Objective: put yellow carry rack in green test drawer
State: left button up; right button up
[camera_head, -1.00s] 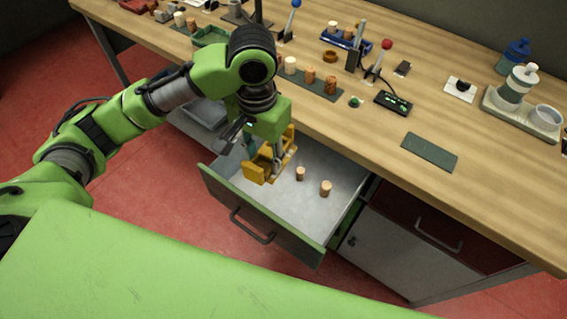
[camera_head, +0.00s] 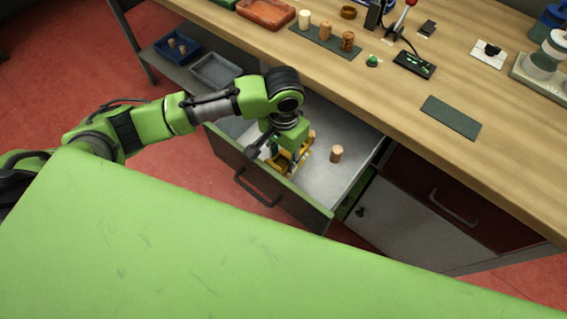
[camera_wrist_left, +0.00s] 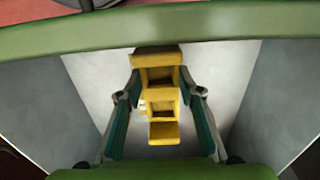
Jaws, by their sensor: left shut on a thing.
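The yellow carry rack (camera_head: 281,167) is inside the outline of the open green test drawer (camera_head: 318,187), near its front wall. My left gripper (camera_head: 287,161) is above the rack and hides much of it. In the left wrist view the teal-padded fingers of the left gripper (camera_wrist_left: 160,98) stand either side of the yellow rack (camera_wrist_left: 164,133), shut on it. The drawer's pale walls and floor surround it there. I cannot tell whether the rack touches the drawer floor. My right gripper is in neither current view.
A cork stopper (camera_head: 336,154) stands in the drawer right of the rack; another (camera_head: 311,136) is partly hidden behind my gripper. The drawer's right side has bare floor. The wooden bench top (camera_head: 400,110) overhangs behind, with corks on a dark mat (camera_head: 325,42).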

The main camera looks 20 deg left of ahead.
aim_at(284, 163)
pick_arm(q)
notch_tip(284, 163, down, 3)
jog(key=shift+f, duration=0.45)
pick_arm(e)
jog(key=shift+d+f, duration=0.15)
jog(key=shift+d, duration=0.45)
pick_arm(q)
jog(key=shift+f, duration=0.1)
jog(key=o, duration=1.3)
jog(key=shift+c, duration=0.2)
notch_tip(284, 163, up, 12)
jog(key=shift+p, duration=0.3)
pick_arm(e)
jog(key=shift+a+r, duration=0.25)
jog(key=shift+r, duration=0.2)
